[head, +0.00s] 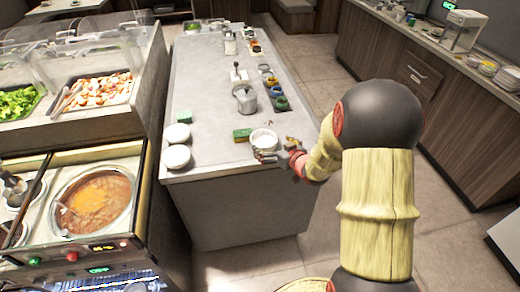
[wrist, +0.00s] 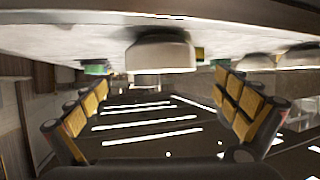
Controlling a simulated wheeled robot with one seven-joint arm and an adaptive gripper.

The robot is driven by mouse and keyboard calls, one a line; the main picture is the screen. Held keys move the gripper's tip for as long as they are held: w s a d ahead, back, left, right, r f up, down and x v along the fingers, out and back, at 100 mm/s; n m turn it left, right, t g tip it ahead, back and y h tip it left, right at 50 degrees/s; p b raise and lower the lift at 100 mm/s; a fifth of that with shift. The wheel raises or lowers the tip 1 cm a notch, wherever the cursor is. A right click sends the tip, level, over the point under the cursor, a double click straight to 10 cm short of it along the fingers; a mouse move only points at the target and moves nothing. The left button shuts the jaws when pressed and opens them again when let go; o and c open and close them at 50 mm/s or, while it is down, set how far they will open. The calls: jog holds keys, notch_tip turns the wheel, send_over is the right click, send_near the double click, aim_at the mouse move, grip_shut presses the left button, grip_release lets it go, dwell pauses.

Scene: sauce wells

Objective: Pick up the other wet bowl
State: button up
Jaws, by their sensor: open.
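A white bowl (head: 263,138) stands near the front right of the grey counter, and my gripper (head: 268,157) is beside its near edge. In the wrist view the picture is upside down, and a white bowl (wrist: 160,52) shows ahead, between and beyond the spread fingers. My gripper (wrist: 161,82) is open and nothing is between its padded fingers. Two more white bowls stand at the counter's front left, one nearer (head: 176,157) and one farther (head: 177,133). I cannot tell from the pictures which bowls are wet.
A green and yellow sponge (head: 242,135) lies left of the nearest bowl, and a green sponge (head: 184,117) lies behind the left bowls. A metal pitcher (head: 245,100) and several small sauce wells (head: 272,82) stand farther back. A soup pot (head: 94,201) is left of the counter (head: 205,85).

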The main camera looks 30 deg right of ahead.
aim_at(259, 135)
jog(key=b+x, duration=0.3)
jog(key=x, duration=0.4)
jog(key=shift+w+a+f, duration=0.1)
jog(key=shift+w+f, duration=0.05)
jog(key=shift+w, duration=0.25)
jog(key=c, duration=0.4)
jog(key=c, duration=0.8)
jog(key=shift+c, duration=0.6)
jog(key=shift+r, duration=0.2)
